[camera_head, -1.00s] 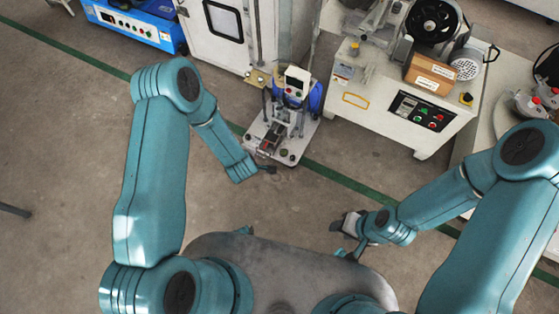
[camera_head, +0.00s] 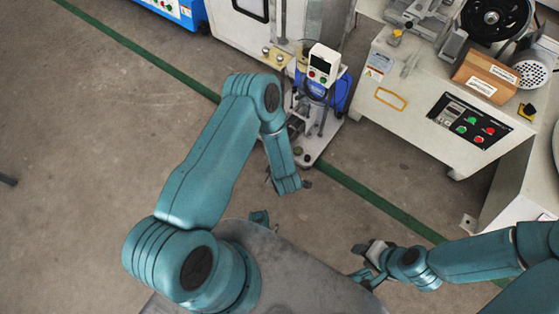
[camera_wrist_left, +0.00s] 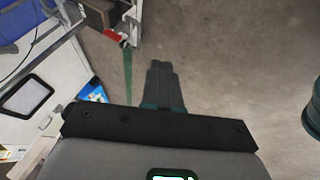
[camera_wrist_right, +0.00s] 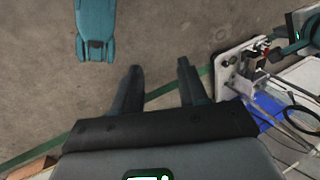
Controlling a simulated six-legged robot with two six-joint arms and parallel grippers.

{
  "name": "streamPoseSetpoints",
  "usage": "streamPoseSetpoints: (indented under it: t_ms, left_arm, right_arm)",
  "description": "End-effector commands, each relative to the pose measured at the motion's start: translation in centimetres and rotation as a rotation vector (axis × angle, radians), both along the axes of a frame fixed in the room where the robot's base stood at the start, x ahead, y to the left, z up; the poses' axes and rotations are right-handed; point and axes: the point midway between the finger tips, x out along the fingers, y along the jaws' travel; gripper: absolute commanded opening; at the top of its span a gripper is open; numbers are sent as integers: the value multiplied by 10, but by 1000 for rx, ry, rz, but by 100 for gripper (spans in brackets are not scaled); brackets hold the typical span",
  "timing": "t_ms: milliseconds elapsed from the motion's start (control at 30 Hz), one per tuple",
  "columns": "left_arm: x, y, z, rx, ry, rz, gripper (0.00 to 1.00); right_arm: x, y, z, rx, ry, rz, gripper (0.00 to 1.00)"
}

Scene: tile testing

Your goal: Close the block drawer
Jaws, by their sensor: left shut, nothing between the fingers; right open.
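I cannot clearly make out a block drawer in any view. A small testing machine (camera_head: 322,62) with a white control head and blue side stands on a pale base plate (camera_head: 320,147) ahead of me. My left gripper (camera_head: 305,184) is just short of that plate, apart from it. Its fingers (camera_wrist_left: 162,78) are shut with nothing between them. A dark brown block-like part with a red edge (camera_wrist_left: 115,36) shows at the top of the left wrist view. My right gripper (camera_head: 361,262) hangs lower right of the plate, open and empty; its fingers (camera_wrist_right: 159,70) are spread.
A white cabinet (camera_head: 255,35) stands behind the small machine. A larger white machine (camera_head: 400,100) with a button panel (camera_head: 470,120) is to its right. A carton (camera_head: 487,78) rests on it.

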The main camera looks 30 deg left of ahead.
Motion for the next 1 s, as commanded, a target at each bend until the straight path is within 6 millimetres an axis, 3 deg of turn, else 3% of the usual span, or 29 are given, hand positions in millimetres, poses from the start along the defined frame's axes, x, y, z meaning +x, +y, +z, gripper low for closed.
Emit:
streamPoseSetpoints:
  t_ms: [267,667,800,1000]
  left_arm:
    - [7,9,-27,1,0,4,0]
    - [43,42,-98,1,-1,-1,0]
    - [66,44,-98,1,-4,-3,0]
    - [79,45,-98,0,-1,-4,0]
  right_arm:
    - [2,-2,-18,-2,-4,-7,43]
    - [10,-9,-56,-7,-18,-39,43]
    - [14,-11,-64,-10,-30,-44,43]
    - [20,-12,-69,-13,-51,-46,43]
